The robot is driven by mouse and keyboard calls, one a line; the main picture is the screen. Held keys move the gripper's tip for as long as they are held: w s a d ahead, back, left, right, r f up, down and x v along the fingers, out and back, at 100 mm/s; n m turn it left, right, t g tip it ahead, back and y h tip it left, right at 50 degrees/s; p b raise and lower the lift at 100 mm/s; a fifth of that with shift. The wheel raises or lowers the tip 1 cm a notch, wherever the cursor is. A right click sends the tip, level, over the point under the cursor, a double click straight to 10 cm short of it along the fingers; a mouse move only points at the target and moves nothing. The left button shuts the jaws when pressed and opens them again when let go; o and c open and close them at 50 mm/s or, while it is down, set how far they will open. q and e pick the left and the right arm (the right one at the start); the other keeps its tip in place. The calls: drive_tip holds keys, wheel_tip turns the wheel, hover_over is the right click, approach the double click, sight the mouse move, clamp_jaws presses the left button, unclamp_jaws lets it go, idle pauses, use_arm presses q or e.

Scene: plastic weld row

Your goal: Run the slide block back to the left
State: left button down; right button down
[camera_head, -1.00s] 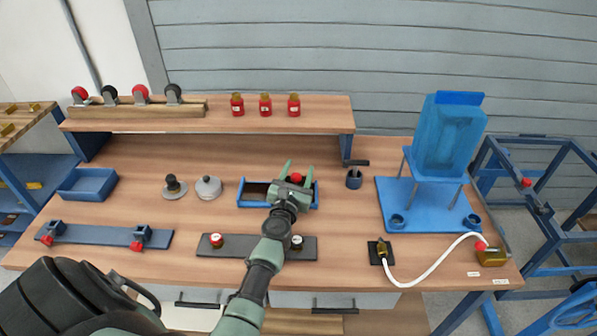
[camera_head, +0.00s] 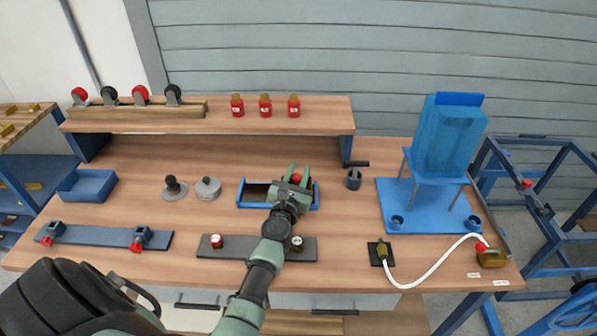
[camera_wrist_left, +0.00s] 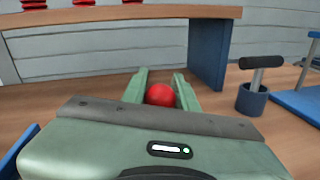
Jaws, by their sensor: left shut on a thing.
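The slide block's red ball knob (camera_head: 296,178) shows near the right end of a blue-sided slide frame (camera_head: 241,194) in the middle of the bench. The dark channel left of it is empty. My left gripper (camera_head: 299,169) reaches over the frame from the front and is shut on the red knob. In the left wrist view the red knob (camera_wrist_left: 160,95) sits between the two green fingers. The block's body is hidden behind my gripper. My right gripper is not in view.
A grey lidded pot (camera_head: 208,189) and a black-knobbed disc (camera_head: 173,188) stand left of the frame. A dark blue cup with a handled tool (camera_head: 354,180) stands to the right, before the blue hopper stand (camera_head: 446,205).

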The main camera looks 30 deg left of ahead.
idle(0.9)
use_arm(q)
drive_tip(key=s+a, duration=0.2)
drive_tip(key=a, duration=0.1)
drive_tip(key=s+a, duration=0.2)
drive_tip(key=a, duration=0.1)
drive_tip(key=s+a, duration=0.2)
drive_tip(key=a, duration=0.1)
drive_tip(key=shift+a+f, duration=0.1)
drive_tip(key=shift+a, duration=0.25)
drive_tip(key=c, duration=1.1)
unclamp_jaws()
drive_tip(key=shift+a, duration=0.1)
drive_tip(key=shift+s, duration=0.15)
drive_tip(key=v, duration=0.7)
drive_tip(key=shift+s, duration=0.35)
